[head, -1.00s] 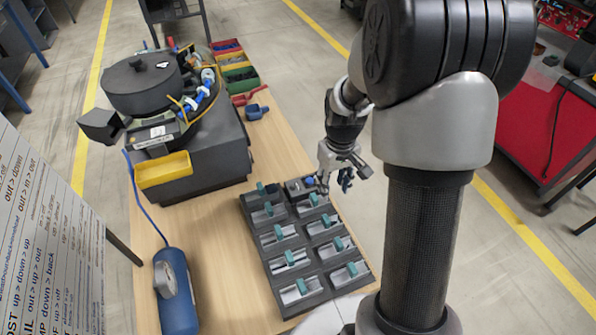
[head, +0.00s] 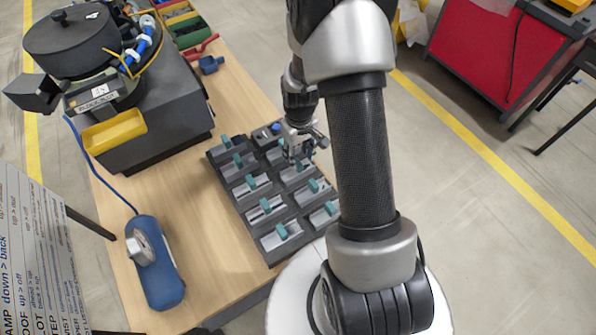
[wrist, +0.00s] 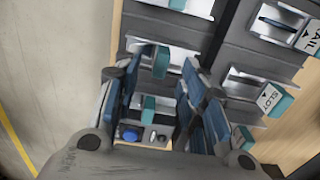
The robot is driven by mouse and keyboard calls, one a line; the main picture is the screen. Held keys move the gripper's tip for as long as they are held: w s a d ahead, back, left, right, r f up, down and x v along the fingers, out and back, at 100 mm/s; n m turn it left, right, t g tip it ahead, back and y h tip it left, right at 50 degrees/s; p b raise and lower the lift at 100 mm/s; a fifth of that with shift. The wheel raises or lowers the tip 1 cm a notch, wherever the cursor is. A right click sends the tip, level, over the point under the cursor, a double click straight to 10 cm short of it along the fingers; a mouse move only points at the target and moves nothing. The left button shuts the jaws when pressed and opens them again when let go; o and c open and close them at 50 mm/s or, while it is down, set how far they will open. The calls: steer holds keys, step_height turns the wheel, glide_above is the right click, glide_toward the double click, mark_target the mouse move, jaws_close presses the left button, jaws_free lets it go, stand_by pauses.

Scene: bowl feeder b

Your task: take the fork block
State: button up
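My gripper (head: 297,152) is low over the far right part of the dark compartment tray (head: 262,236). In the wrist view its two blue-padded fingers (wrist: 157,95) are spread apart, with a teal tab (wrist: 148,107) showing between them. Another teal tab (wrist: 160,61) stands in a light compartment just above in that view. Nothing is clearly held. The tray's compartments hold several grey pieces, each with a teal tab. I cannot tell which piece is the fork block.
A round blue button (wrist: 130,133) sits at the tray's far end. The bowl feeder (head: 75,38) with a yellow bin (head: 115,130) stands to the left. A blue cylinder (head: 155,265) lies near the table's left edge. Bare wood (head: 180,185) lies between.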

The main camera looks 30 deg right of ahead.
mark_target(298, 163)
steer(key=f+b, duration=0.1)
steer(key=f, duration=0.1)
steer(key=f+b, duration=0.1)
steer(key=f, duration=0.2)
steer(key=shift+w+a, duration=0.15)
steer(key=shift+w, duration=0.05)
jaws_close()
stand_by(0.3)
